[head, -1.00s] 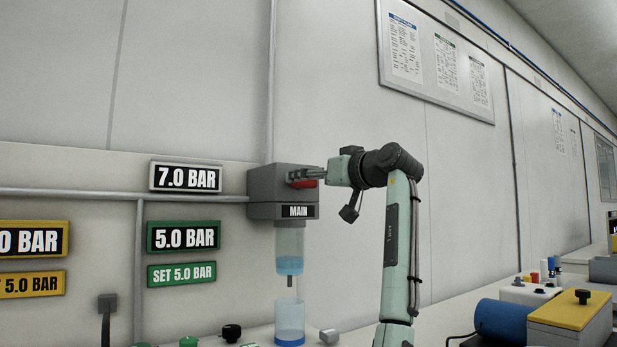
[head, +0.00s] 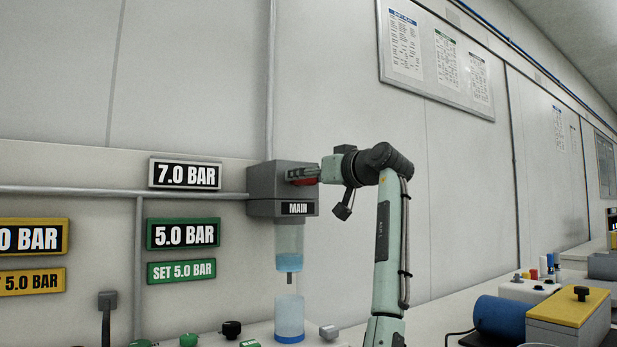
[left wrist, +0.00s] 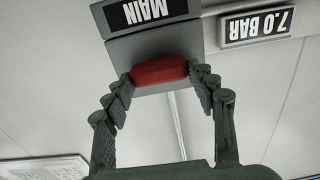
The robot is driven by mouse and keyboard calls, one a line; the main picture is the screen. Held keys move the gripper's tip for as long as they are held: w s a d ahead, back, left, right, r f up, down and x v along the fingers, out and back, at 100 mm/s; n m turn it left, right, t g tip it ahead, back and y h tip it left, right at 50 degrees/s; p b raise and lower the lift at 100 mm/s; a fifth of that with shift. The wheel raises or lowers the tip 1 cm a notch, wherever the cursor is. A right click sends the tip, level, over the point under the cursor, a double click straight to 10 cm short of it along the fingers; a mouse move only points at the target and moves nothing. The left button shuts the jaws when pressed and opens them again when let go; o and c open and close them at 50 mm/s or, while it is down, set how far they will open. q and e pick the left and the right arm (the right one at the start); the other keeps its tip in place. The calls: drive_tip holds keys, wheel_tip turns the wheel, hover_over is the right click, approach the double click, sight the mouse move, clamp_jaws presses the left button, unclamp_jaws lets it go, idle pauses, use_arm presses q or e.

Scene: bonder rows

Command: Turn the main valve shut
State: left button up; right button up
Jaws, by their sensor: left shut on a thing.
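The main valve (head: 266,178) is a grey block on the wall pipe with a black MAIN label, above a clear bowl (head: 290,247) holding some blue liquid. Its red handle (left wrist: 160,72) lies across the picture in the left wrist view, where the block is upside down. My left gripper (head: 303,174) is at the valve's front. In the left wrist view my left gripper (left wrist: 162,76) has its fingers at both ends of the red handle, shut on it. In the head view the fingers hide part of the handle. My right gripper is in neither view.
A 7.0 BAR display (head: 186,174) and a green 5.0 BAR display (head: 183,233) are left of the valve. A second clear bowl (head: 289,318) stands below. A blue cylinder (head: 499,317) and a yellow-topped box (head: 572,308) lie right of my arm.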

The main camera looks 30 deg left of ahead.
use_arm(q)
drive_tip(key=shift+w+d+f+m, duration=0.1)
drive_tip(key=shift+m, duration=2.85)
drive_tip(key=shift+w+f+m, duration=0.1)
drive_tip(key=shift+m, duration=2.9)
drive_tip(key=shift+w+d+f+m, duration=0.1)
drive_tip(key=shift+m, duration=2.85)
drive_tip(key=o, duration=1.2)
drive_tip(key=shift+c, duration=0.2)
